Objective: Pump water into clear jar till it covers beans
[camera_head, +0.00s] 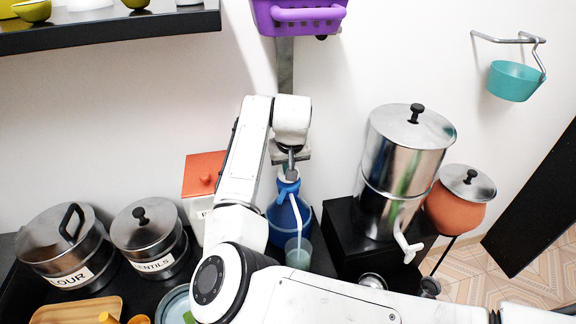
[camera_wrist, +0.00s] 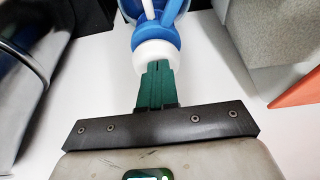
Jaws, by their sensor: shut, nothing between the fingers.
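The blue water bottle (camera_head: 280,222) stands on the dark counter with a hand pump on top. A pale spout tube (camera_head: 298,218) runs from the pump down to the clear jar (camera_head: 298,256), which stands in front of the bottle. The jar looks pale green inside; I cannot make out beans or a water level. My gripper (camera_head: 291,172) points down right over the pump, shut and empty. In the wrist view its green fingers (camera_wrist: 158,82) meet the pump's white top (camera_wrist: 156,53); I cannot tell whether they press it. The blue pump body (camera_wrist: 157,32) lies beyond.
Left of the bottle stand an orange-lidded canister (camera_head: 204,172), a lentils pot (camera_head: 150,238) and a flour pot (camera_head: 62,246). A steel dispenser (camera_head: 405,160) on a black stand is at right, with a clay pot (camera_head: 455,207) beside it. A purple basket (camera_head: 298,18) hangs above.

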